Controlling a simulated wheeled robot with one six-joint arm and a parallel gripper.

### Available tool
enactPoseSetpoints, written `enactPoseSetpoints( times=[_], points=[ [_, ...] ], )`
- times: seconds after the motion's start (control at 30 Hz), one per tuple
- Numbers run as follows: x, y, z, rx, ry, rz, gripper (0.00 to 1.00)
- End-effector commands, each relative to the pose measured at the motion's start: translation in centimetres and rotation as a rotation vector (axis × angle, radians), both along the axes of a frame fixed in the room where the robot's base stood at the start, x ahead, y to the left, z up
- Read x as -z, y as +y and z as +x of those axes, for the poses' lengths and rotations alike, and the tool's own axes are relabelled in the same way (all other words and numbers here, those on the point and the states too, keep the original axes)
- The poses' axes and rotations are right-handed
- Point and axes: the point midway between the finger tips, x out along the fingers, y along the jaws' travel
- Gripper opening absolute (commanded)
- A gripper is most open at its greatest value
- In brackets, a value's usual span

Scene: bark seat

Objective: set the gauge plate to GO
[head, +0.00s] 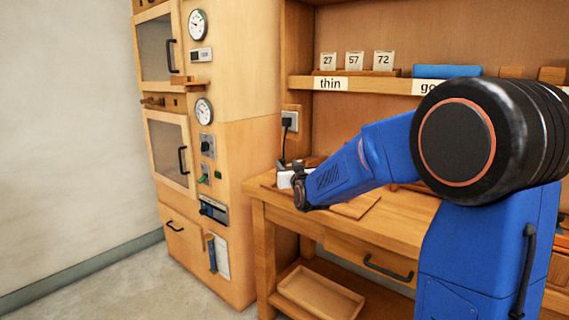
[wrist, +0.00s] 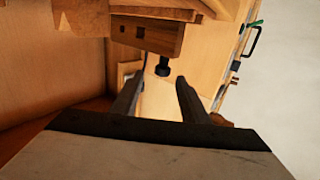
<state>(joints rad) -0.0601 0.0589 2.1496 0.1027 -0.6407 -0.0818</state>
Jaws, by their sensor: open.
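I cannot tell for sure which thing is the gauge plate, and no GO mark can be read on one. In the wrist view, a wooden block (wrist: 155,36) with dark holes hangs at the top. A short dark knob or peg (wrist: 162,68) sticks out below it. My gripper (wrist: 158,82) is open, with its fingers apart and nothing seen held between them. The dark peg shows just beyond the gap between the fingertips; whether they touch it is unclear. In the head view, my wrist hides most of the gripper over the workbench (head: 399,222).
A tall wooden cabinet (head: 232,150) with dials, switches and handled doors stands left of the bench. A tray (head: 318,292) sits below. Floor at left is clear.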

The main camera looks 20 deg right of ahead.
Motion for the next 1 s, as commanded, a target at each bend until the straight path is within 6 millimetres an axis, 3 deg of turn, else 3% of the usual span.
enactPoseSetpoints(
  times=[0.5,0.7,1.0],
  points=[
    [-0.1,0.0,-8.7,0.0,-0.001,-0.001,0.41],
    [0.0,0.0,-10.5,0.0,-0.001,-0.001,0.41],
    [0.1,-0.1,-11.0,0.001,0.001,-0.001,0.41]
  ],
)
